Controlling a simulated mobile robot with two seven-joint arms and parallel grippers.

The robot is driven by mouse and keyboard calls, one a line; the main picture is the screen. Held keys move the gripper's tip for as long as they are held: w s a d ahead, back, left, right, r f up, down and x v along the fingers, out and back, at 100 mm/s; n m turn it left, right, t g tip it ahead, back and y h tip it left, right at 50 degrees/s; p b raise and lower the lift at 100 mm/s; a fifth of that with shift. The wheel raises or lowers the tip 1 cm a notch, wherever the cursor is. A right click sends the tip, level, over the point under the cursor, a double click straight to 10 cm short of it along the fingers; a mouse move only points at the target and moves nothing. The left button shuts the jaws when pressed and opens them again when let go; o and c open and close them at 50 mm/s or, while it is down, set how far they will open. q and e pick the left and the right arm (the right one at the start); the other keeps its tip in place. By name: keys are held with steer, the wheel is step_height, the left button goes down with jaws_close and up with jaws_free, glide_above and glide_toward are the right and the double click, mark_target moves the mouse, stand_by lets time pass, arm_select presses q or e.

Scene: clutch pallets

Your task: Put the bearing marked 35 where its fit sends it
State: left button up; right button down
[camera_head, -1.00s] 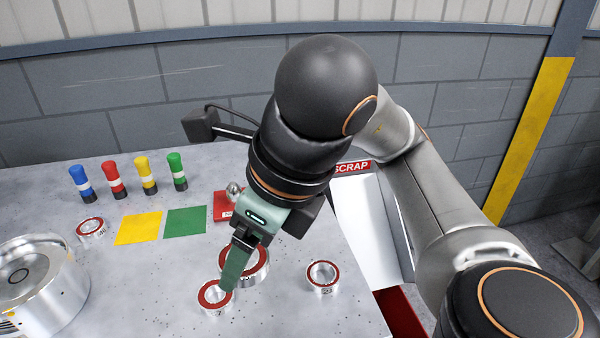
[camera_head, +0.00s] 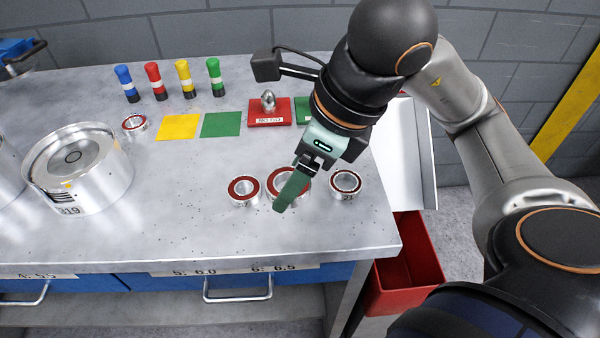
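Several ring bearings with red faces lie on the grey bench. A left one (camera_head: 244,191), a larger middle one (camera_head: 274,179) and a right one (camera_head: 346,184) stand in a row near the front. A small one (camera_head: 134,125) lies farther back left. Their markings are too small to read surely, so I cannot tell which is 35. My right gripper (camera_head: 292,190) points down over the middle bearing, its green finger hiding part of it. Contact, and whether the fingers are apart, cannot be told. My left gripper is not in view.
Yellow (camera_head: 178,127) and green (camera_head: 221,124) squares, a labelled red plate (camera_head: 270,112) and several coloured posts (camera_head: 183,79) are at the back. A large metal housing (camera_head: 78,165) stands left. A red bin (camera_head: 405,275) is below the right edge. Labelled drawers (camera_head: 240,287) are in front.

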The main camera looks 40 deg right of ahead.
steer(key=shift+w+d+f+p, duration=0.2)
steer(key=shift+w+d+p, duration=0.5)
steer(key=shift+w+p, duration=0.1)
steer(key=f, duration=0.1)
steer(key=w+d+f+b, duration=0.1)
steer(key=f, duration=0.1)
steer(key=shift+w+d+f, duration=0.3)
steer(key=shift+w, duration=0.05)
steer(key=shift+w+d+f+b, duration=0.2)
steer(key=shift+w+d+f, duration=0.1)
steer(key=shift+w+f, duration=0.15)
steer(key=shift+w+d+f+b, duration=0.2)
steer(key=shift+w+d+f, duration=0.15)
steer(key=shift+f, duration=0.2)
steer(key=shift+w+d+f, duration=0.1)
steer(key=shift+w+f, duration=0.05)
steer(key=shift+f, duration=0.15)
step_height(320, 180, down, 2)
steer(key=shift+w+d+f, duration=0.15)
steer(key=shift+f, duration=0.55)
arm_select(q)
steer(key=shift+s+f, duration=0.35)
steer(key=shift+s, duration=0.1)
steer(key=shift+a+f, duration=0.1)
